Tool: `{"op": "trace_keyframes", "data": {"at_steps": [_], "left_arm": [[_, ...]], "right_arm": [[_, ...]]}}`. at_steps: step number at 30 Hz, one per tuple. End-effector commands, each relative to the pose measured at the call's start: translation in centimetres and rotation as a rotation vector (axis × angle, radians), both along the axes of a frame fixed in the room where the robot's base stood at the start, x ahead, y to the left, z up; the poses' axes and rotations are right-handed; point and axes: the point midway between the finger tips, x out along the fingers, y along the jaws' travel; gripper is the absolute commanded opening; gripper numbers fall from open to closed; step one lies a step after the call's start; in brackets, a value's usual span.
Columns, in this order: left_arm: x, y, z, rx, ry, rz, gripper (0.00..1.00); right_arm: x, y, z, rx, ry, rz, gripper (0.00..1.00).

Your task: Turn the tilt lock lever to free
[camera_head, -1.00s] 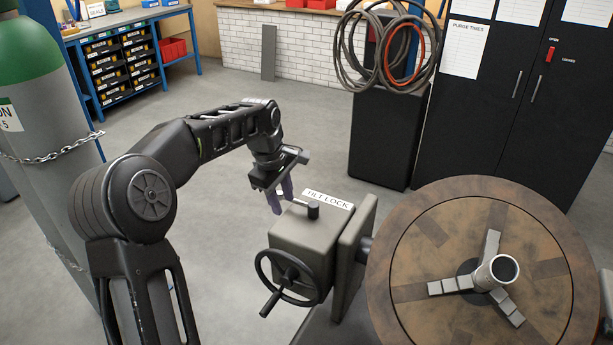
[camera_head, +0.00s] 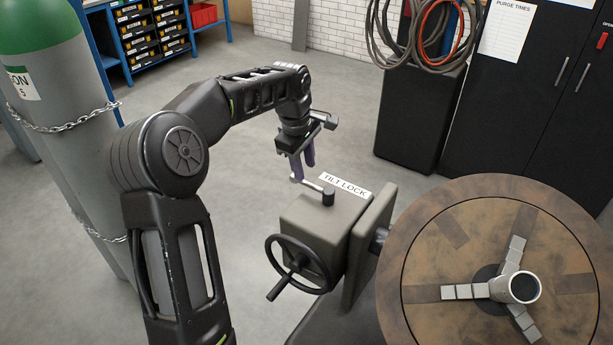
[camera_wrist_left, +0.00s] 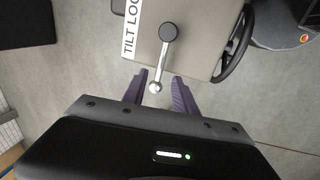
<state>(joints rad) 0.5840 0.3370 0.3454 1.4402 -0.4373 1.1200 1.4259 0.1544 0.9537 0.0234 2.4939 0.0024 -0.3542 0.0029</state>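The tilt lock lever (camera_head: 314,187) is a thin metal rod with a dark round hub and a small ball end, on top of a grey box (camera_head: 308,222) with a TILT LOCK label (camera_head: 345,185). The rod points from the hub toward my left gripper (camera_head: 303,172). In the left wrist view the lever (camera_wrist_left: 161,62) ends in a shiny ball between the open purple fingers of my left gripper (camera_wrist_left: 160,88). Gaps show on both sides of the ball; I cannot tell their height difference. My right gripper is not in view.
A black handwheel (camera_head: 297,265) is on the box's front. A large round table (camera_head: 450,240) with a three-jaw chuck stands at the right. A chained gas cylinder (camera_head: 60,150) stands at the left. Black cabinets (camera_head: 540,110) and hung hoses (camera_head: 420,40) are behind. The floor behind the box is clear.

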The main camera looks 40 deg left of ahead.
Motion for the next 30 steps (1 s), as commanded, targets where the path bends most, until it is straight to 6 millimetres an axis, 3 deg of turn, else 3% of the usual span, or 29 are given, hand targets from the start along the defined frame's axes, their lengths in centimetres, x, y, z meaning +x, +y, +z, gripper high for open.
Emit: {"op": "trace_keyframes", "data": {"at_steps": [9,20,30], "left_arm": [[0.8,0.0,-4.3,-0.001,0.002,0.0,0.34],[1.0,0.0,-4.9,0.0,-0.001,0.0,0.33],[1.0,0.0,-4.9,0.0,-0.001,0.0,0.06]], "right_arm": [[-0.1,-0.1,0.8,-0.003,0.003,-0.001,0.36],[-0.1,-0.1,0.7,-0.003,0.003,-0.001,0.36],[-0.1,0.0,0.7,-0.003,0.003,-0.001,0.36]]}}
